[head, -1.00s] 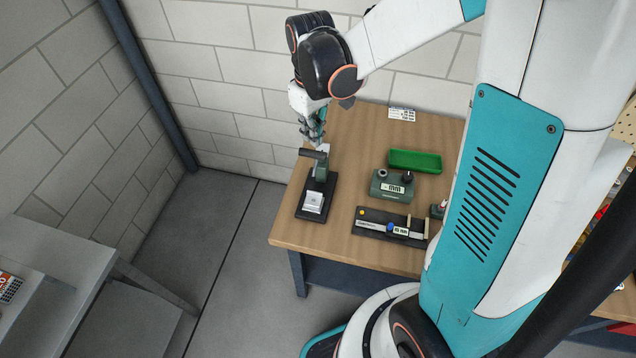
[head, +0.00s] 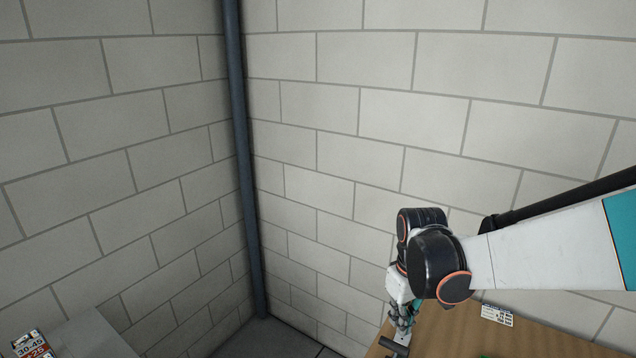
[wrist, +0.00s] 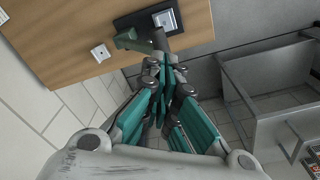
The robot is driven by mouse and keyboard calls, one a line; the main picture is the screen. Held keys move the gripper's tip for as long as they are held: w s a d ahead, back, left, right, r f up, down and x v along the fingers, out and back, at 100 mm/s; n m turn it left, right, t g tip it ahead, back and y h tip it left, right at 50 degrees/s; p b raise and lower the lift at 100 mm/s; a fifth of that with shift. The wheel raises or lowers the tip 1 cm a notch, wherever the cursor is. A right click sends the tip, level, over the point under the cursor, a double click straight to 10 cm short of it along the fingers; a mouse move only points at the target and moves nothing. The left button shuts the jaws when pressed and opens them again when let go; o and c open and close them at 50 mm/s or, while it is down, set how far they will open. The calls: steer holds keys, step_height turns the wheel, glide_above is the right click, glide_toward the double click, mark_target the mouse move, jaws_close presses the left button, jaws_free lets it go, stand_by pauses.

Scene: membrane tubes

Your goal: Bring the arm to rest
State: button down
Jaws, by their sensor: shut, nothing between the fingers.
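My gripper (head: 402,318) shows in the head view at the lower right, near the back left corner of the wooden table (head: 452,335). My arm (head: 540,250) reaches in from the right, above the table. In the wrist view my gripper (wrist: 163,72) has its teal fingers together with nothing between them. Just past the fingertips is a green lever press (wrist: 130,40) with a dark base and a silver plate (wrist: 165,20). I cannot tell the gap between fingertips and press. In the head view only the press's dark handle (head: 394,347) shows.
A small white square piece (wrist: 100,53) lies on the table. A printed white card (head: 497,315) is at the table's back by the block wall (head: 330,120). A dark pipe (head: 243,160) runs up the corner.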

steer(key=s+f+m+t+b, duration=0.2)
steer(key=s+f+t+b, duration=0.1)
steer(key=s+b, duration=0.4)
steer(key=s+f+m+t+b, duration=0.2)
steer(key=s+f+b, duration=0.3)
steer(key=b, duration=0.6)
steer(key=s+t, duration=0.1)
steer(key=s, duration=0.1)
steer(key=shift+s+t, duration=0.3)
steer(key=shift+t, duration=0.1)
